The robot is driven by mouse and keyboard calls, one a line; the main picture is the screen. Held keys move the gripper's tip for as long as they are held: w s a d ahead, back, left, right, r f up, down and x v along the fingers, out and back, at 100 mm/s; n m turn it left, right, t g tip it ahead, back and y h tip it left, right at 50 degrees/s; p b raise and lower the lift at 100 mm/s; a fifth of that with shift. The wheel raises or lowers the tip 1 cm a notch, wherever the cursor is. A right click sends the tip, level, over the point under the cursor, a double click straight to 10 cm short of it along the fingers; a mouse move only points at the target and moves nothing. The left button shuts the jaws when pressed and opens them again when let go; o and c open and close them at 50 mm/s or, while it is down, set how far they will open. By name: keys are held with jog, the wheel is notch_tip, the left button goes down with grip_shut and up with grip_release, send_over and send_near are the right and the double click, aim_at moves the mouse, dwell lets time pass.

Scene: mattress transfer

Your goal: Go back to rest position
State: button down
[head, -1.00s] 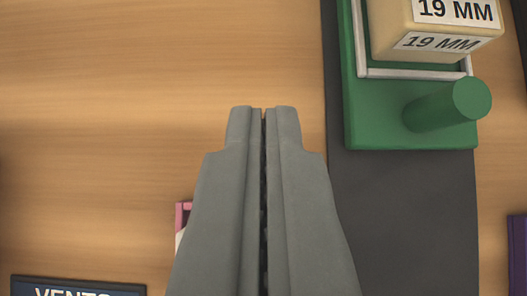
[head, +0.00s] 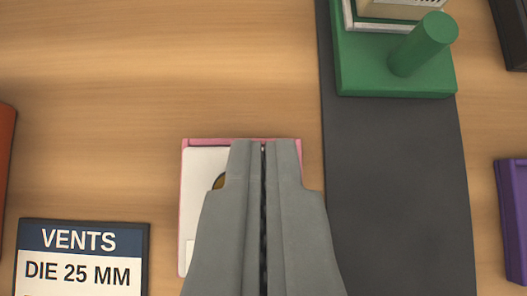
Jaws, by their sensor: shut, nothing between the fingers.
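My gripper (head: 263,146) is shut and empty, its two grey fingers pressed together, pointing up the picture. It is over a pink-edged white tray or box (head: 203,165) and hides much of it. Part of a dark and yellowish round shape shows on the white surface beside the left finger. I cannot tell how high the gripper is above it.
A green base with a peg (head: 400,82) stands on a dark grey strip (head: 395,190) at the upper right, bearing a cream block. A sign reading VENTS DIE 25 MM (head: 82,258) is at the lower left. A purple object (head: 512,220) is at the right edge, an orange one (head: 6,150) at the left.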

jog(key=shift+r, duration=0.1)
jog(key=s+r+t, duration=0.8)
jog(key=s+r, duration=1.3)
jog(key=s, duration=0.1)
jog(key=shift+s+a+r, duration=0.2)
jog(key=shift+s+r, duration=0.1)
jog(key=shift+s, duration=0.1)
